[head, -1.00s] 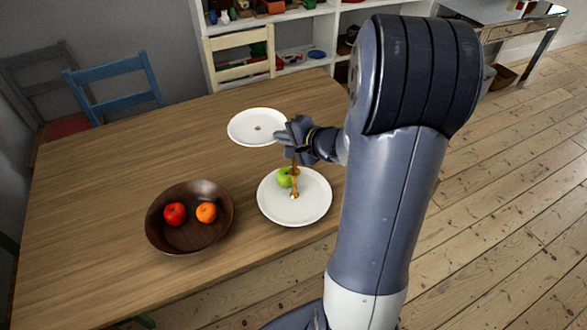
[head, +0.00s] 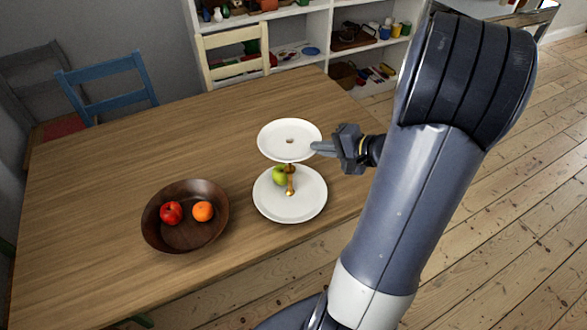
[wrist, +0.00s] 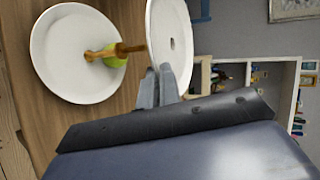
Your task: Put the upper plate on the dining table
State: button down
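The upper plate (head: 283,127) is white and round with a small brown spot at its centre. It is held up off the table, over the far side of the lower plate in the head view. My gripper (head: 316,147) is shut on its right rim; the wrist view also shows the grip on the plate (wrist: 166,30). The lower plate (head: 305,205) is white and rests on the wooden dining table (head: 120,170). A brown and gold stem (head: 290,184) stands on it, with a green apple (head: 279,176) beside the stem.
A dark wooden bowl (head: 185,240) with a red apple (head: 171,212) and an orange (head: 202,211) stands left of the lower plate. The table's left and far parts are bare. A blue chair (head: 110,85) and a cream chair (head: 233,52) stand behind it.

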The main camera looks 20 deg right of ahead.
notch_tip(320, 180, down, 10)
jog(key=shift+r, duration=0.25)
dwell(0.3)
jog(key=shift+f+b, duration=0.15)
jog(key=shift+b, duration=0.25)
jog(key=c, duration=2.1)
grip_release()
jog(key=o, duration=0.5)
jog(key=shift+c, duration=0.2)
jog(key=shift+p, duration=0.55)
jog(key=b+v, duration=0.2)
jog(key=v, duration=0.8)
jog(key=shift+s+d, duration=0.2)
jog(key=shift+d, duration=0.1)
